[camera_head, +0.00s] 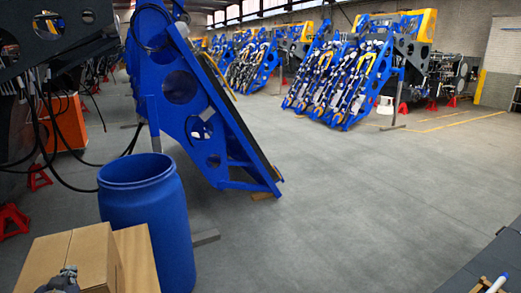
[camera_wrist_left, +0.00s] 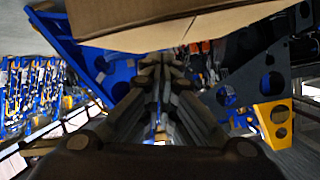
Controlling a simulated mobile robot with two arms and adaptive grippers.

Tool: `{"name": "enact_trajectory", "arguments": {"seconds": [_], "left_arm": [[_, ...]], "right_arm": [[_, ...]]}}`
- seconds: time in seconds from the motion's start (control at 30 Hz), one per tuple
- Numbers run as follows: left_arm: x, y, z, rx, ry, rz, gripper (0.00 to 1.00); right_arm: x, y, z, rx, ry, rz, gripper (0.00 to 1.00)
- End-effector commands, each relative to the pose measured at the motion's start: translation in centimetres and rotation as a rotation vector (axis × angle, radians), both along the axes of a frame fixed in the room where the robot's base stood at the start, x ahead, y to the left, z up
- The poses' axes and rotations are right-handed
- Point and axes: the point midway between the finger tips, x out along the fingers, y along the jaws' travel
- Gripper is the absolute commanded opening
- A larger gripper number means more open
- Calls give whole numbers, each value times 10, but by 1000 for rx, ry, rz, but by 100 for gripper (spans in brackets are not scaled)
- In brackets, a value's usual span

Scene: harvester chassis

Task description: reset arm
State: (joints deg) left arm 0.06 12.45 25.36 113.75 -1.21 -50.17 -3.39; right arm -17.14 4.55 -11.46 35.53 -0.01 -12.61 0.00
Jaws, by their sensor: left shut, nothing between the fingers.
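My left gripper (camera_head: 66,279) shows at the bottom left of the head view, in front of the cardboard box (camera_head: 66,258). Only its dark upper end shows there; the rest is cut off by the frame edge. In the left wrist view its dark fingers (camera_wrist_left: 161,72) are together with nothing between them. The box also fills the top of that view (camera_wrist_left: 180,15), close to the fingertips; I cannot tell whether they touch. My right gripper is in neither view.
A blue barrel (camera_head: 148,225) stands right behind the box. A large blue harvester frame (camera_head: 195,110) leans beyond it. Red jack stands (camera_head: 12,220) are at the left. A dark surface (camera_head: 490,255) edges the bottom right, with a white-and-blue item (camera_head: 497,284). The middle floor is clear.

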Motion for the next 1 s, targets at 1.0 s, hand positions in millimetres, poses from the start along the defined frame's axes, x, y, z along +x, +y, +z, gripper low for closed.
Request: {"name": "enact_trajectory", "arguments": {"seconds": [1.0], "left_arm": [[-257,-314,-200,-345,874,-429,0]], "right_arm": [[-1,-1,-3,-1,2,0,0]]}}
